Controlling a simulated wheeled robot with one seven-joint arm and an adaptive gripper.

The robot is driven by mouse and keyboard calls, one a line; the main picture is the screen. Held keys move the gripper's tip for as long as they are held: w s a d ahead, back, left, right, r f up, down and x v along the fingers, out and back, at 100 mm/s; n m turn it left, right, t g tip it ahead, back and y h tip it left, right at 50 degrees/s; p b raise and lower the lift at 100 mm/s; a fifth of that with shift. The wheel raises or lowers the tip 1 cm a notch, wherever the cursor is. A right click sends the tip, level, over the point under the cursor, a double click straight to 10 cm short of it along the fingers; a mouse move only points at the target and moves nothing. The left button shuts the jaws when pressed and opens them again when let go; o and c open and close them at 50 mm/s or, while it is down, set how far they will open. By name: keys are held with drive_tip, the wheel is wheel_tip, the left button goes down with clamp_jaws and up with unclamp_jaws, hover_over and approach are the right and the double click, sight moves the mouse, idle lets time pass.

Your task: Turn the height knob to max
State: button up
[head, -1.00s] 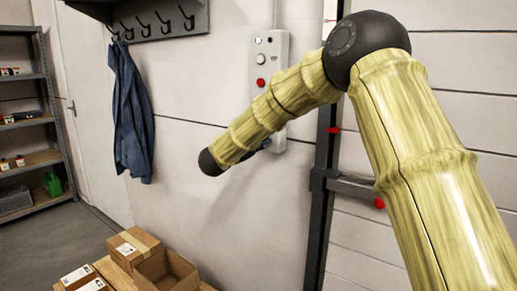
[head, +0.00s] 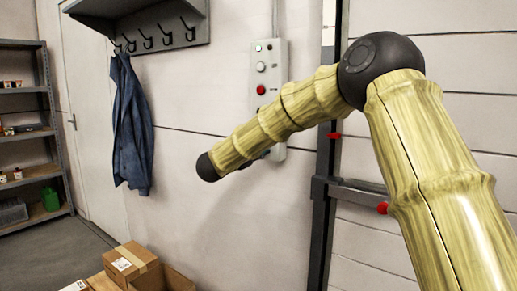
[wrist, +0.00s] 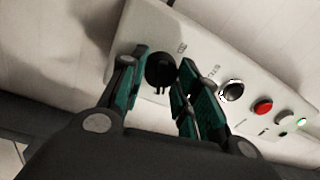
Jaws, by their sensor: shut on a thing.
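The control panel (head: 270,48) is a pale upright box on the wall, its lower part partly behind my arm. In the wrist view the panel (wrist: 215,62) lies slanted, with a dark round knob (wrist: 160,68) near its left end. My gripper (wrist: 163,80) has its teal-padded fingers on either side of this knob and is shut on it. Small labels beside the controls are too blurred to read, so the knob's setting cannot be told. In the head view my arm mostly hides the gripper and this knob.
A blue coat (head: 132,130) hangs to the left. Cardboard boxes (head: 135,265) stand below. A dark post (head: 322,200) stands right of the panel.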

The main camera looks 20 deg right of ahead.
drive_tip(key=shift+f, duration=0.15)
drive_tip(key=o, duration=1)
drive_tip(key=v, duration=1.2)
drive_tip(key=shift+f, duration=0.15)
